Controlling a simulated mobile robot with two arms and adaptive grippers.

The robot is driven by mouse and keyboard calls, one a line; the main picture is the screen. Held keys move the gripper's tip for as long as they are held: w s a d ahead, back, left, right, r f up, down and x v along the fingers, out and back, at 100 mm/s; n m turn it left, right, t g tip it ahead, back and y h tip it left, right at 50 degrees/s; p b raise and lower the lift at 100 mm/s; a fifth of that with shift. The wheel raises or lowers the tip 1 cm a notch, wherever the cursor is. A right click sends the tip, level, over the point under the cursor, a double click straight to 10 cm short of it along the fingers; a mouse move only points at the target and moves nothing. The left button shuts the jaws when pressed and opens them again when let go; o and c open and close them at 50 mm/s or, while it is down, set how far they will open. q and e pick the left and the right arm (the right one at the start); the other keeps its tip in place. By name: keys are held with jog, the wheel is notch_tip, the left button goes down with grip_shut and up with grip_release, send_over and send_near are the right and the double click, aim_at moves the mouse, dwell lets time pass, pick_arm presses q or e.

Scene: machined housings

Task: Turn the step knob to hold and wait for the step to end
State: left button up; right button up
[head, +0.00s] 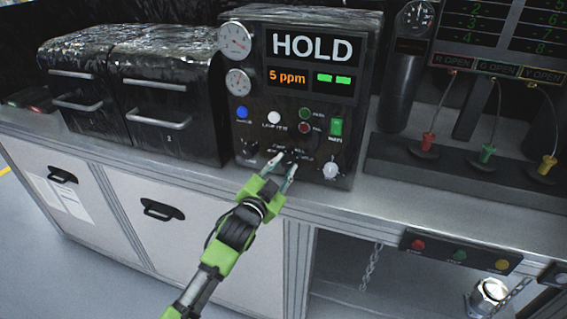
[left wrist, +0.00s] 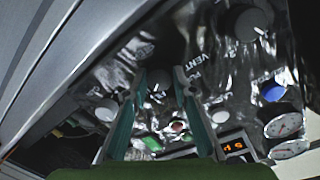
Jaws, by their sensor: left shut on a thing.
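The test panel (head: 262,115) stands on the bench, and its screen (head: 312,47) reads HOLD. My left gripper (head: 283,163) reaches the lower middle of the panel front. It is shut on the dark step knob (head: 291,155), which is mostly hidden by the fingers. In the left wrist view the two green fingers (left wrist: 166,82) point at the glossy panel face. My right gripper is in neither view.
A smaller display (head: 287,77) reads 5 ppm, beside two green bars (head: 332,78). A black knob (head: 247,149) and a pale knob (head: 330,170) flank the gripper. Black drawer units (head: 165,95) stand left.

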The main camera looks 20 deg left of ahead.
pick_arm(q)
jog(key=shift+m+p, duration=0.3)
jog(key=shift+m, duration=0.4)
jog(key=shift+o, duration=0.2)
jog(key=shift+c, duration=0.2)
jog(key=o, duration=1.1)
jog(key=s, duration=0.8)
jog(key=s+a, duration=0.1)
jog(key=s, duration=0.3)
jog(key=shift+r, duration=0.35)
